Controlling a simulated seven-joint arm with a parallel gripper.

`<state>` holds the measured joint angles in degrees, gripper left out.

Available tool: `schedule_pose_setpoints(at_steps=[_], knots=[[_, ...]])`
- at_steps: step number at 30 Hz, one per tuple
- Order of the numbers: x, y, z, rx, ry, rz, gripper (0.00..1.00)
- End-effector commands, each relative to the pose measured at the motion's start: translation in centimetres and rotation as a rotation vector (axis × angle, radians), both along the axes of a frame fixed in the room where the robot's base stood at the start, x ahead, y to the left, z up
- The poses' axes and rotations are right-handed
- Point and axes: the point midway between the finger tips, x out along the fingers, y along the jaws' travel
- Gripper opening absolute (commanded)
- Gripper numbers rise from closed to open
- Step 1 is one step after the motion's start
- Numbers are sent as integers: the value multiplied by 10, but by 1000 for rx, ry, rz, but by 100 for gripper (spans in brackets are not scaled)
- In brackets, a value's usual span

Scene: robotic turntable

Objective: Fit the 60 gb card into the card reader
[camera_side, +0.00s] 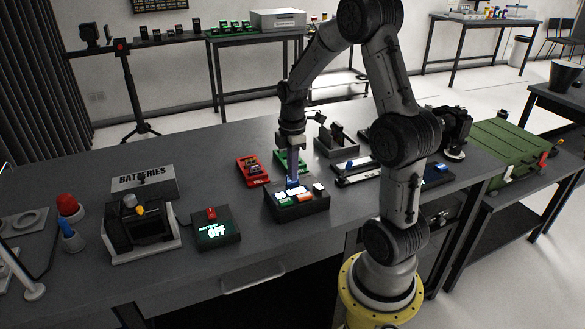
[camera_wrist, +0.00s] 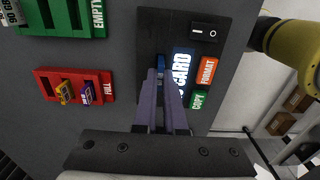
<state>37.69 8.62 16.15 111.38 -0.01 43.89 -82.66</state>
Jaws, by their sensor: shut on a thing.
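The card reader (camera_side: 312,207) is a black box on the grey table. My gripper (camera_side: 292,182) points down over the reader. In the wrist view my gripper (camera_wrist: 161,75) has its fingers close together on a small blue card (camera_wrist: 161,63), at the reader's top face beside the screen. The card's label is not readable, and I cannot tell how deep it sits in a slot.
The reader has a switch (camera_wrist: 204,31), an orange FORMAT button (camera_wrist: 208,72) and a green COPY button (camera_wrist: 197,99). A red FULL tray (camera_wrist: 50,84) holds a yellow and a purple card. A green EMPTY tray (camera_wrist: 62,20) lies beside it.

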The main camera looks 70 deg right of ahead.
Motion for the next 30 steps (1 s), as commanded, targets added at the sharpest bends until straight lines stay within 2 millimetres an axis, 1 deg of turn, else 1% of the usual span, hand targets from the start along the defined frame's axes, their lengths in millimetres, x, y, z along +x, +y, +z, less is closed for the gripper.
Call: schedule_pose_setpoints(at_steps=[17, 18, 23, 30], knots=[[0, 0, -13, 1, 1, 0, 0], [0, 0, -13, 0, 0, 0, 14], [0, 0, -13, 0, 0, 0, 42], [0, 0, -13, -1, -1, 0, 43]])
